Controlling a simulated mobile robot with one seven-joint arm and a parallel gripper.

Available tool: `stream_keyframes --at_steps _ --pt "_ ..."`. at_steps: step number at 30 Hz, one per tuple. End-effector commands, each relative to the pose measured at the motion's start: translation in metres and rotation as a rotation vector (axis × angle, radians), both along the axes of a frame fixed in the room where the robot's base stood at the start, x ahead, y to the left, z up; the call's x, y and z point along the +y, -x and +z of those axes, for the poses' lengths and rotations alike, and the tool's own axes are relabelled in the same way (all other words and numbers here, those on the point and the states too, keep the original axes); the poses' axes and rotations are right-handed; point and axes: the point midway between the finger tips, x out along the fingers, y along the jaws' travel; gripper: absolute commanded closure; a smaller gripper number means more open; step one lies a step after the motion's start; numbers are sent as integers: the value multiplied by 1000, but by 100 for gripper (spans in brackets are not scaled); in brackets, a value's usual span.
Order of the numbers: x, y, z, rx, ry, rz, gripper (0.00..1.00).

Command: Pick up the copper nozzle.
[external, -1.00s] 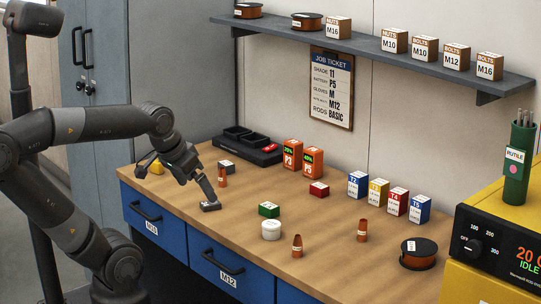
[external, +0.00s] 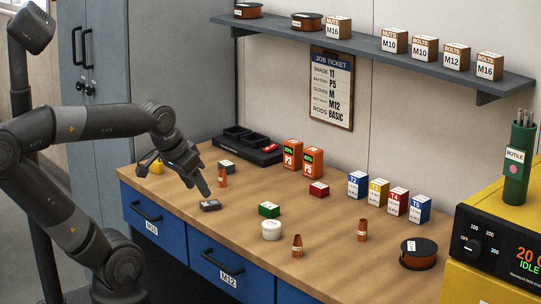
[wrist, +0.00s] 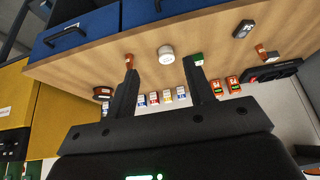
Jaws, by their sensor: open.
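Three copper-coloured cones, which look like nozzles, stand upright on the workbench (external: 330,215). One nozzle (external: 222,177) is at the left near my gripper, one (external: 297,246) at the front edge, and one (external: 362,231) farther right. In the wrist view, one nozzle (wrist: 129,61) is just beyond the left fingertip and another (wrist: 262,50) is to the right of the fingers. The third cannot be made out there. My gripper (external: 176,180) is open and empty above the left part of the bench; it also shows in the wrist view (wrist: 160,68).
A dark labelled box (external: 210,205) lies below a fingertip. A green box (external: 269,209), white jar (external: 271,230), red box (external: 319,188) and dark spool (external: 419,254) are on the bench. Orange batteries (external: 292,154) and a black tray (external: 240,150) stand behind. Bare wood lies between them.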

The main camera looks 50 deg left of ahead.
Motion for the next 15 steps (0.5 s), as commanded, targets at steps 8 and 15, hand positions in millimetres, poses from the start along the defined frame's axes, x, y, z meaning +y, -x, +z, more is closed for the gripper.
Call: stream_keyframes --at_steps 8,15 --pt "-18 -47 5 107 -21 -86 52" --pt "-47 -102 -3 223 -48 -189 52"
